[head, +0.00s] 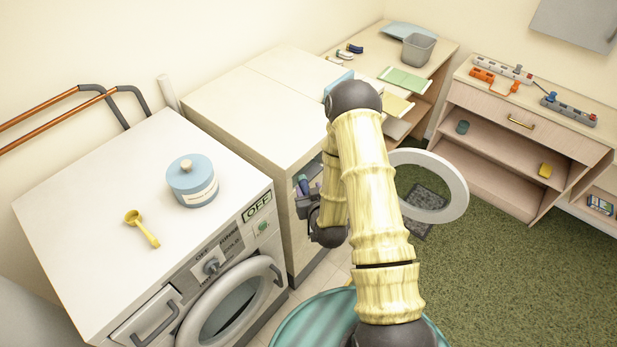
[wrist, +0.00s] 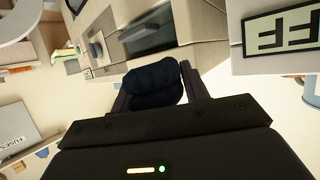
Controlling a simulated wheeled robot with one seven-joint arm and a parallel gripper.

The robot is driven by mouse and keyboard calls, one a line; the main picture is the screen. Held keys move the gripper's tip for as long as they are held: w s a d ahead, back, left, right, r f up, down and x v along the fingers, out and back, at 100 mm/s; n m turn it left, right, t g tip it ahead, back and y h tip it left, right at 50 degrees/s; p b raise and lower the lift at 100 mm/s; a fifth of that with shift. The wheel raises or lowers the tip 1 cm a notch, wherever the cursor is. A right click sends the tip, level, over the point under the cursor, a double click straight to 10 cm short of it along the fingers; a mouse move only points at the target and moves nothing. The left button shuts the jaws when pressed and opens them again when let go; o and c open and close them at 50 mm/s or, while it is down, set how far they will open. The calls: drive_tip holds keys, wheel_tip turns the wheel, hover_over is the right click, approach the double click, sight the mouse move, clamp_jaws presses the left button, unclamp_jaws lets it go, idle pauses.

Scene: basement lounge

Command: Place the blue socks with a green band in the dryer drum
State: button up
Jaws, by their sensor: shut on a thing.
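My gripper (head: 304,193) is shut on a dark blue bundle, the socks (wrist: 154,84), which sit between both fingers in the wrist view. A small blue patch of the socks (head: 303,185) shows in the head view; I cannot make out a green band clearly. My gripper is beside the front of the second machine, the dryer (head: 262,92), past the corner of the near washer. The dryer's round white door (head: 456,183) stands open to the right, behind my arm. My arm hides the drum opening.
The washer (head: 85,205) at left has a shut door, an OFF display, a blue lidded jar (head: 192,182) and a yellow scoop (head: 142,228) on top.

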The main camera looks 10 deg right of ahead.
drive_tip(key=shift+s+f, duration=0.3)
drive_tip(key=shift+f, duration=0.2)
drive_tip(key=shift+w+r, duration=0.1)
drive_tip(key=shift+r, duration=0.05)
wheel_tip(320, 180, down, 10)
drive_tip(key=b, duration=1)
drive_tip(key=shift+w+a, duration=0.1)
